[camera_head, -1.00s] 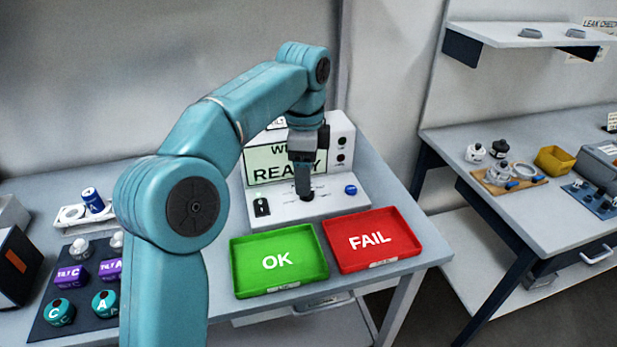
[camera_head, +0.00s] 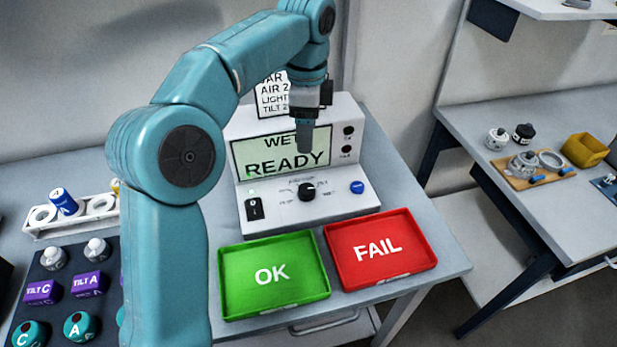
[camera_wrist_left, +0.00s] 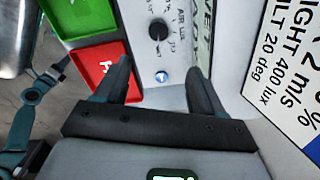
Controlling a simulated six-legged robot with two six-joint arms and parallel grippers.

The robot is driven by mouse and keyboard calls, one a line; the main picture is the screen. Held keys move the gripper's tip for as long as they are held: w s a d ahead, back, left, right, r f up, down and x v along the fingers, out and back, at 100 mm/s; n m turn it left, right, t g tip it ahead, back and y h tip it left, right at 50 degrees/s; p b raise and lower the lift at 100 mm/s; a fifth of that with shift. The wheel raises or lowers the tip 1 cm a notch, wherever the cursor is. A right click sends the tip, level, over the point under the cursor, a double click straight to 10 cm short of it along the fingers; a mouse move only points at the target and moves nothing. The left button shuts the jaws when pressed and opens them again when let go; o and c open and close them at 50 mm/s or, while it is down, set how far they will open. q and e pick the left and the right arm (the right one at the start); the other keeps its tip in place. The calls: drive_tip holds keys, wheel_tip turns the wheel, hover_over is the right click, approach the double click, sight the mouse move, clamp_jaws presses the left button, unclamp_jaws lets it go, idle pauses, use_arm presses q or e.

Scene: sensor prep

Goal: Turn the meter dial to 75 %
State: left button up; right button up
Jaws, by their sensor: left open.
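The meter (camera_head: 335,205) is a pale console with a lit screen (camera_head: 281,152) that shows "READY" under a partly hidden line starting "WET". Its dial (camera_head: 306,191) is a round black knob on the sloped panel, ringed by small labels too fine to read. The dial also shows in the left wrist view (camera_wrist_left: 158,31), beyond the fingertips. My left gripper (camera_head: 304,150) points down above the dial, apart from it, and covers part of the screen. In the left wrist view its fingers (camera_wrist_left: 160,72) are spread with nothing between them. My right gripper is not in view.
A blue button (camera_head: 357,187) is right of the dial and a black switch (camera_head: 254,208) left. A green OK tray (camera_head: 225,285) and a red FAIL tray (camera_head: 385,282) lie in front. Several sensors stand on a dark mat (camera_head: 62,275) at left. A second bench (camera_head: 490,115) is at right.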

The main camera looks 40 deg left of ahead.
sight(307, 188)
use_arm(q)
drive_tip(key=f+b, duration=0.3)
drive_tip(key=f, duration=1.3)
drive_tip(key=shift+s+f, duration=0.1)
drive_tip(key=shift+s, duration=0.1)
drive_tip(key=c, duration=1.1)
